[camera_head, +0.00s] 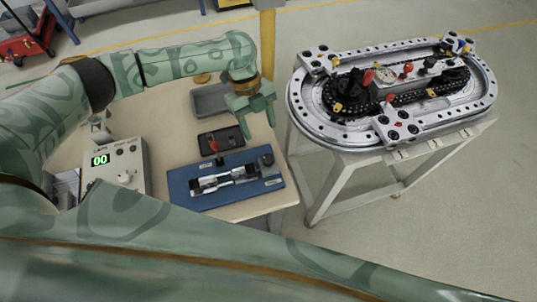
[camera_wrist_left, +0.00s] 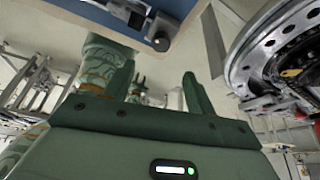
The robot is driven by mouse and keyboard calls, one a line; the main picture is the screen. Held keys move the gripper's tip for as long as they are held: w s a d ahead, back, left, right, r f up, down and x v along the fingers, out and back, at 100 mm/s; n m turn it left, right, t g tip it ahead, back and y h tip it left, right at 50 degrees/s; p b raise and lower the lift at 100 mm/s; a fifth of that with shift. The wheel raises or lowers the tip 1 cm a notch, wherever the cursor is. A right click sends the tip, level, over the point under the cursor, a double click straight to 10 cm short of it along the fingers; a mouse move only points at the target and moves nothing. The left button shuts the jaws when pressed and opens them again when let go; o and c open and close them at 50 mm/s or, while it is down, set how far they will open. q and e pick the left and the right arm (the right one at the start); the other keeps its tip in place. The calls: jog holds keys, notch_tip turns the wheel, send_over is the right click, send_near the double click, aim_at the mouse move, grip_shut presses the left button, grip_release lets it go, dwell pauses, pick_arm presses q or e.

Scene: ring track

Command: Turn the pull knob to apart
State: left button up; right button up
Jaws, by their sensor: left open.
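A blue fixture (camera_head: 215,197) with a silver clamp-like mechanism lies on the beige table. A dark knob (camera_head: 267,160) stands at its right end, which may be the pull knob; its labels are too small to read. In the left wrist view the blue fixture (camera_wrist_left: 110,14) is at the top edge, with a dark knob (camera_wrist_left: 160,42) at its corner. My left gripper (camera_head: 259,130) is open and empty, above and behind the fixture's right end, apart from the knob. It also shows in the left wrist view (camera_wrist_left: 158,85). My right gripper is out of view.
A control box (camera_head: 118,163) with a green display and white knob stands left of the fixture. A dark tray (camera_head: 220,142) with a red-handled item and a grey bin (camera_head: 208,101) lie behind it. The ring track (camera_head: 370,140) stands on a separate table to the right.

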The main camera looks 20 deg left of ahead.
aim_at(268, 158)
pick_arm(q)
jog(key=b+x, duration=0.1)
jog(key=x, duration=1.1)
jog(key=shift+f, duration=0.25)
jog(key=c, duration=1)
